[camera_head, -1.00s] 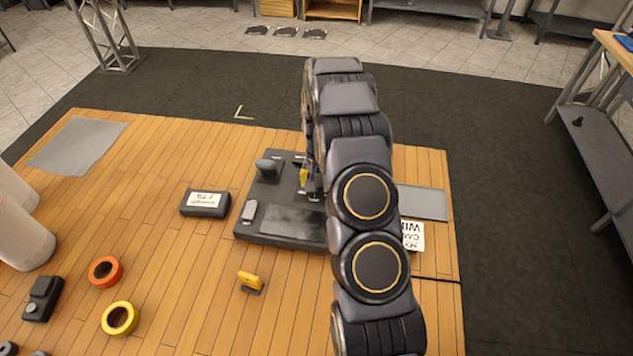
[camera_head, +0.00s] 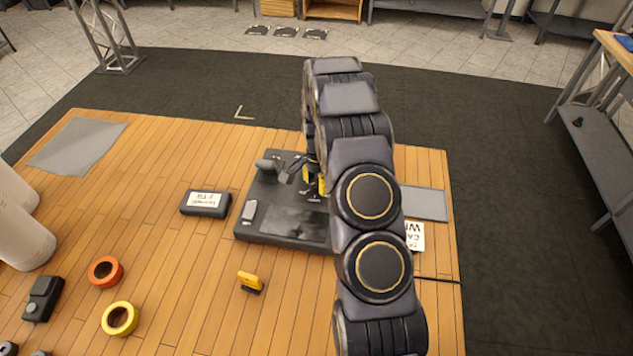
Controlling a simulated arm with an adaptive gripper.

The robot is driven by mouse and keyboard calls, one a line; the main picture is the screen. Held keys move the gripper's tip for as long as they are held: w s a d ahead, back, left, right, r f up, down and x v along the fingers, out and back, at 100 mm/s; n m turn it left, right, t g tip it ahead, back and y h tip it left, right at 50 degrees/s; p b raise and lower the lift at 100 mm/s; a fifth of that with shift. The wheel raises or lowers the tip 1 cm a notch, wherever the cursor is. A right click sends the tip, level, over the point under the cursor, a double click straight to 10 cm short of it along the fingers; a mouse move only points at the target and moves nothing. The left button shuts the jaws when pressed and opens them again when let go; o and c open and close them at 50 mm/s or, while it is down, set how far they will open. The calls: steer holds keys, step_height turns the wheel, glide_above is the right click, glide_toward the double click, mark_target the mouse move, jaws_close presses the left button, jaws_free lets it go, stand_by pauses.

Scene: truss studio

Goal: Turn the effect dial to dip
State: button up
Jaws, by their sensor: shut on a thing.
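The dark control console (camera_head: 262,228) sits on the wooden table at the centre of the view. It has an upright grey lever knob (camera_head: 266,166) at its back left, a pale grey piece (camera_head: 248,211) at its front left and a dark glossy plate (camera_head: 293,223) in front. My gripper (camera_head: 306,183) is small and partly hidden by my arm, low over the console's back right part. It shows black and yellow parts and is shut on the effect dial, which it mostly covers. The dial's pointer and the effect labels cannot be read.
A black labelled box (camera_head: 205,203) lies left of the console. A yellow clip-like piece (camera_head: 250,282), an orange tape roll (camera_head: 105,271) and a yellow tape roll (camera_head: 120,319) lie in front. A white card (camera_head: 415,236) and grey mat (camera_head: 427,204) lie right of my arm.

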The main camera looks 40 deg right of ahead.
mark_target(317, 182)
stand_by(0.4)
steer(key=o, duration=1.1)
step_height(317, 182, up, 12)
